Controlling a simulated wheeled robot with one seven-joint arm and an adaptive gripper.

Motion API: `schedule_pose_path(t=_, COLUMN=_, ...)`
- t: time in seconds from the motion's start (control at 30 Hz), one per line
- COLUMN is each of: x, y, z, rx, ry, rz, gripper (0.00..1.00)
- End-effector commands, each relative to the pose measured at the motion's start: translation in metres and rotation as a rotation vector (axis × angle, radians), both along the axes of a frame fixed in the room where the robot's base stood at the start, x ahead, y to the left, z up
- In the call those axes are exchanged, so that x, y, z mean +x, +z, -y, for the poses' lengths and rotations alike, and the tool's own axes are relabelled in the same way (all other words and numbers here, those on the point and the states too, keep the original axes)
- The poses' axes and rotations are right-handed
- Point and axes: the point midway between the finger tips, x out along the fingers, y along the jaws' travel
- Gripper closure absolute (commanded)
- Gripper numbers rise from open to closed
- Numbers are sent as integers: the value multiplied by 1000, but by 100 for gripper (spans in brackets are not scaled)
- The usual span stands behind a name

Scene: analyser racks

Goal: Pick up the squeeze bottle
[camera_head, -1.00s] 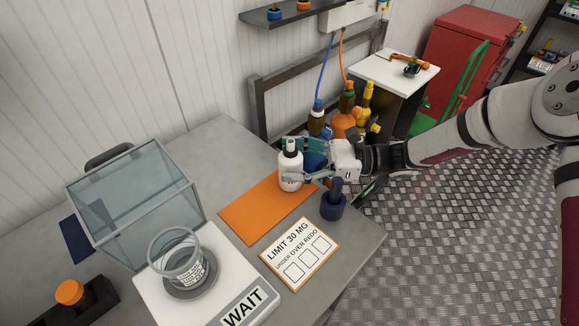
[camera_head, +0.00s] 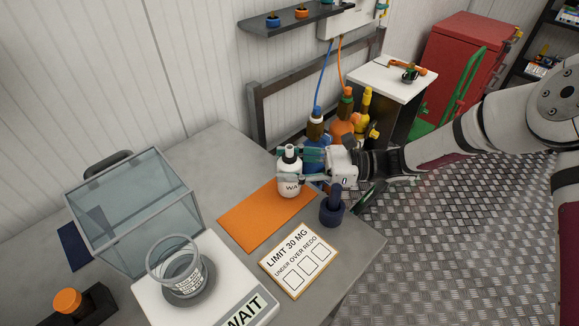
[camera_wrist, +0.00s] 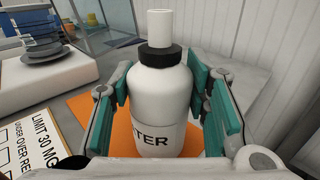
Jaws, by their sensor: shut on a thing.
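The squeeze bottle (camera_head: 290,178) is white with a black collar and a white cap. It is upright at the far right part of the orange mat (camera_head: 253,222). My gripper (camera_head: 291,167) reaches it from the right and is shut on its body. In the wrist view the bottle (camera_wrist: 158,95) stands between the two teal-padded fingers of my gripper (camera_wrist: 160,103), with part of a label ending in "TER" showing. I cannot tell whether its base touches the mat.
A dark blue holder (camera_head: 332,208) stands close below my gripper. A "LIMIT 30 MG" card (camera_head: 299,261) lies in front. Several coloured bottles (camera_head: 343,128) stand behind my gripper.

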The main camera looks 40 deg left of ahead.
Motion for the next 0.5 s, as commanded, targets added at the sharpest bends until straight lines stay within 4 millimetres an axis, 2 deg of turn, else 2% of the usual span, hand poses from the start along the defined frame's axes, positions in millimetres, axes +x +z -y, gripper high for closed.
schedule_pose_path(t=0.5, x=0, y=34, z=0, rx=1, ry=0, rz=2, gripper=69)
